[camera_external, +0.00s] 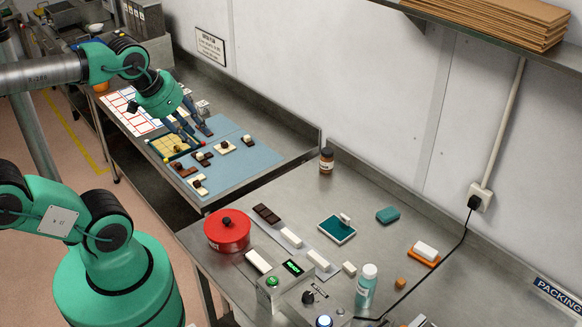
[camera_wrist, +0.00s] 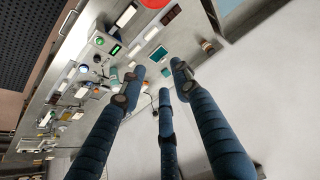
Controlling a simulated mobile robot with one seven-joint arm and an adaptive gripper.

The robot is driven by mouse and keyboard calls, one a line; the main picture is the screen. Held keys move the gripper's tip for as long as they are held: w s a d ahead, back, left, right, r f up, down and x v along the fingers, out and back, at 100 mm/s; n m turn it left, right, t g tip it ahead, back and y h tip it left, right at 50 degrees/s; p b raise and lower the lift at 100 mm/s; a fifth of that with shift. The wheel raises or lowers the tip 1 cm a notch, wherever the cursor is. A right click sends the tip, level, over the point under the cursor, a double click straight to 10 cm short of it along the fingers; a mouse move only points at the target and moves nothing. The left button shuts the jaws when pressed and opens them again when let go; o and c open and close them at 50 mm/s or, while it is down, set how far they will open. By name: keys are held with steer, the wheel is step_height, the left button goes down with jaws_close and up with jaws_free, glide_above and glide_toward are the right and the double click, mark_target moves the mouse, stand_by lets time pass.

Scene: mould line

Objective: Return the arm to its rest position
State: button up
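My teal arm (camera_external: 112,58) reaches from the left over the far worktable. My gripper (camera_external: 188,128) hangs at its end, over or just above the edge of the blue mat (camera_external: 258,156), beside a yellow gridded tray (camera_external: 160,148). I cannot tell its exact height. In the wrist view my gripper (camera_wrist: 158,88) shows three dark blue fingers, spread apart with nothing between them.
Several brown and cream pieces lie on the blue mat. The near steel table carries a red lidded pot (camera_external: 227,232), a control box with a green button (camera_external: 272,281), a turquoise bottle (camera_external: 367,287) and a brown jar (camera_external: 326,161). A wall stands behind.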

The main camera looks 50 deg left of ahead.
step_height(320, 180, down, 16)
steer(key=b, duration=1.6)
